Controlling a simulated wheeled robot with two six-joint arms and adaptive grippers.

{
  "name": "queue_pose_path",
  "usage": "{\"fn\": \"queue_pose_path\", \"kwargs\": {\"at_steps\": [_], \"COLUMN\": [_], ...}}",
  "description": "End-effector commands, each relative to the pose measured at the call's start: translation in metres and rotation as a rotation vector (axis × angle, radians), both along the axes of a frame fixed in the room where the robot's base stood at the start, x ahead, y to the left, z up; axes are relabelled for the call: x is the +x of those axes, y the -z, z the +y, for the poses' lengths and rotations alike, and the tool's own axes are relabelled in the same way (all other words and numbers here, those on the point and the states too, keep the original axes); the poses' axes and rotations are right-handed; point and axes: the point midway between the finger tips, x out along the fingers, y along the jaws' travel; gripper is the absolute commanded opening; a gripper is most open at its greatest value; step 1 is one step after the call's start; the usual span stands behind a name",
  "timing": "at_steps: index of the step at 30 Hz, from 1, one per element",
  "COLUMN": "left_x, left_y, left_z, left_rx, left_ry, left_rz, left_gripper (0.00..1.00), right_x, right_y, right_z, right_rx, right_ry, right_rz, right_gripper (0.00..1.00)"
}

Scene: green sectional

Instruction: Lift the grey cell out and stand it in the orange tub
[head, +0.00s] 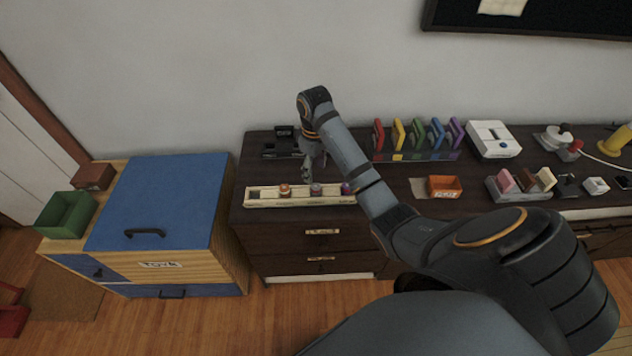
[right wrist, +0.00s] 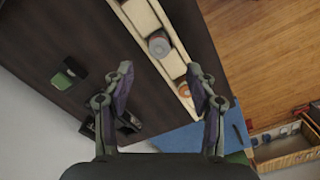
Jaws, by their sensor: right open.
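The grey cell (head: 316,190) stands in a slot of a pale wooden rack (head: 300,202), between an orange cell (head: 284,191) and a purple cell (head: 346,188). In the right wrist view the grey cell (right wrist: 158,45) shows its round top, beyond the fingertips. My right gripper (head: 308,176) is open and empty, close to the rack on its far side, near the grey cell. Its two fingers are spread in the right wrist view (right wrist: 161,72). The orange tub (head: 444,194) sits on the dark cabinet top, right of my right arm. My left gripper is not in view.
Upright coloured items (head: 417,140) stand in a row behind the tub. A white device (head: 494,140) and a holder with pink and brown pieces (head: 520,194) are to the right. A black object (head: 283,143) lies behind the rack. A blue-topped chest (head: 170,200) stands left.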

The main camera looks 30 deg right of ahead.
Motion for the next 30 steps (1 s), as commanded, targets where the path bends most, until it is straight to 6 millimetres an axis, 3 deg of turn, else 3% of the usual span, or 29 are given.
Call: {"fn": "queue_pose_path", "kwargs": {"at_steps": [1, 3, 10, 17, 21, 26, 30], "left_x": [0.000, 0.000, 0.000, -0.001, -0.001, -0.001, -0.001], "left_y": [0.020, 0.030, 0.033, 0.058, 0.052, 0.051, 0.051], "left_z": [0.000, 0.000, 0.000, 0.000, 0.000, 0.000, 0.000], "left_rx": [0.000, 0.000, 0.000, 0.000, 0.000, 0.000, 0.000], "left_ry": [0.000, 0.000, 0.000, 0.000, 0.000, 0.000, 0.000], "left_rz": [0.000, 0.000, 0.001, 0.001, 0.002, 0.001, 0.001], "left_gripper": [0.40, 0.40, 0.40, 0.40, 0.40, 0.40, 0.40], "right_x": [0.000, 0.000, 0.000, -0.004, -0.003, -0.003, -0.003], "right_y": [0.020, 0.030, 0.033, 0.068, 0.081, 0.081, 0.081], "right_z": [0.000, 0.000, 0.000, -0.002, -0.002, -0.002, -0.002], "right_rx": [0.000, 0.000, 0.000, 0.000, 0.001, 0.001, 0.000], "right_ry": [0.000, 0.000, 0.000, 0.001, 0.000, 0.000, 0.000], "right_rz": [0.000, 0.000, -0.001, 0.002, 0.000, -0.002, -0.001], "right_gripper": [0.57, 0.57, 0.57, 0.57, 0.57, 0.57, 0.42]}}
